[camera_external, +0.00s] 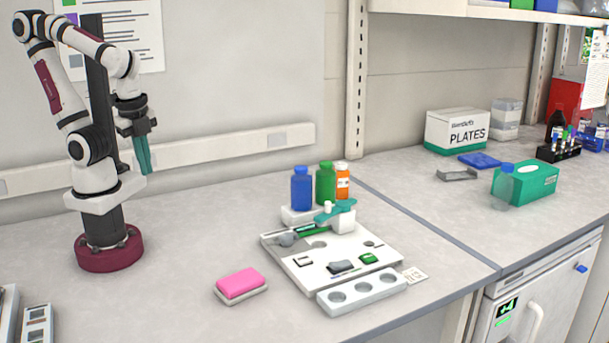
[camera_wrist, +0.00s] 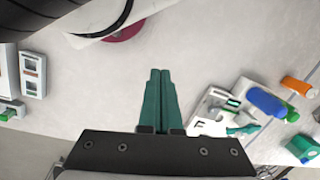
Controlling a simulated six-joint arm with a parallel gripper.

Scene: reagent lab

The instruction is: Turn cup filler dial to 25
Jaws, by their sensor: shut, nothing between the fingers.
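The cup filler appears to be the white flat panel (camera_external: 285,258) on the bench, with a teal-topped white block (camera_external: 342,222) at its back. A round grey knob (camera_external: 287,240) sits at its left edge; I cannot tell whether it is the dial, and no dial number is readable. My gripper (camera_external: 147,172) hangs high at the left, far from the panel, teal fingers pointing down, shut and empty. In the wrist view the shut fingers (camera_wrist: 160,73) point over bare bench, and the panel (camera_wrist: 207,112) shows to their right, partly cut off by the gripper's body.
Blue (camera_external: 301,190), green (camera_external: 325,183) and orange (camera_external: 342,176) bottles stand behind the panel. A small card (camera_external: 415,275) lies right.

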